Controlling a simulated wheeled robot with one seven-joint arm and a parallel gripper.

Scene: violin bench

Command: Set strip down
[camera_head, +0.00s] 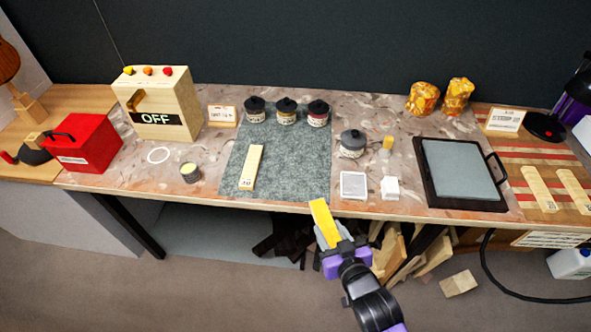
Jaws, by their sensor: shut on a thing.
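My gripper (333,246) is at the front of the bench, below its front edge in the picture. It is shut on a yellow strip (322,219), which points up and slightly left. The strip appears clear of the bench top. Another pale wooden strip (251,168) with a small label lies on the grey-green mat (290,165) left of my gripper. Two more pale strips, a left one (538,188) and a right one (573,190), lie on the red-striped surface at the far right.
Several lidded jars (286,112) stand behind the mat. A small tin (190,173), red box (85,143) and OFF box (158,105) are left. The mat's right part is clear.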

